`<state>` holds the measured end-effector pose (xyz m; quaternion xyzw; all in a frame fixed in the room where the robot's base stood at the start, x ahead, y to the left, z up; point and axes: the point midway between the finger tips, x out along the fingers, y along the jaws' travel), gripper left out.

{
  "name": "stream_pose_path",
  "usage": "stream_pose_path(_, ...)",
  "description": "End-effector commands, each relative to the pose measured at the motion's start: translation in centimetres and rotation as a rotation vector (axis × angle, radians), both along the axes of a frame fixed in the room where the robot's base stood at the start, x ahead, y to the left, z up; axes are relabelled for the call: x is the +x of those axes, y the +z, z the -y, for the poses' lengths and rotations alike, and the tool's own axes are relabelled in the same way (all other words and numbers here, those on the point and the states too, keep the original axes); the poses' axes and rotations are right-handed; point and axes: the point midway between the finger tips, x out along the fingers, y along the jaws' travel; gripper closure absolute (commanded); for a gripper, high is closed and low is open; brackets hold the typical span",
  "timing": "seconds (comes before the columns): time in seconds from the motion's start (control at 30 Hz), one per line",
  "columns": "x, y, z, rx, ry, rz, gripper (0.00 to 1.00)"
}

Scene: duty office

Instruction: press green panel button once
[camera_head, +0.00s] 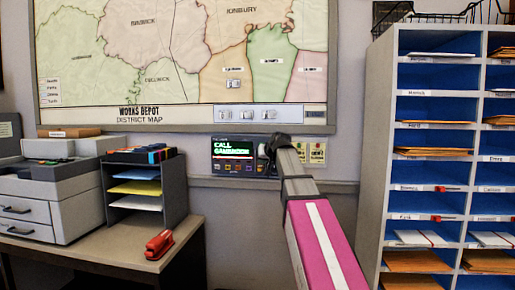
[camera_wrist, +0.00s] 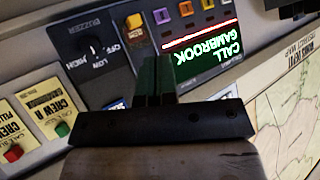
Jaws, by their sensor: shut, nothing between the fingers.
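The dark call panel (camera_head: 233,148) hangs on the wall below the map, its screen lit with "CALL GAMBROOK". In the wrist view the panel (camera_wrist: 100,75) appears upside down, with several coloured buttons, a yellow one (camera_wrist: 134,22) and a buzzer knob (camera_wrist: 95,46). A small green button (camera_wrist: 62,129) shows on a yellow card beside the panel, with a red one (camera_wrist: 13,152) on the neighbouring card. My gripper (camera_wrist: 158,65) is shut and empty in front of the panel, hiding part of it; I cannot tell whether it touches. It also shows in the head view (camera_head: 266,150).
A wall map (camera_head: 170,60) spans above the panel. At the left a desk holds a printer (camera_head: 55,200), a paper organizer (camera_head: 175,190) and a red stapler (camera_head: 159,244). A blue pigeonhole shelf (camera_head: 366,150) stands at the right.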

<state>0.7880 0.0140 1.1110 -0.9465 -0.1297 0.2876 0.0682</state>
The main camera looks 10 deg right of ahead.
Motion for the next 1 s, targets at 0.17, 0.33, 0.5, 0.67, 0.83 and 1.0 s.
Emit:
stream_pose_path(0.17, 0.4, 3.5, 0.1, 0.008, 0.004, 0.047, 1.00)
stream_pose_path(0.33, 0.4, 4.3, 0.0, 0.012, 0.006, 0.059, 1.00)
stream_pose_path(0.5, 0.3, 4.2, 0.0, 0.012, 0.006, 0.059, 1.00)
stream_pose_path(0.67, 0.4, 4.2, 0.0, 0.011, 0.006, 0.058, 1.00)
stream_pose_path(0.83, 0.9, 4.2, 0.2, 0.012, 0.005, 0.058, 1.00)
stream_pose_path(1.0, 2.3, 4.3, 0.7, 0.012, 0.005, 0.058, 1.00)
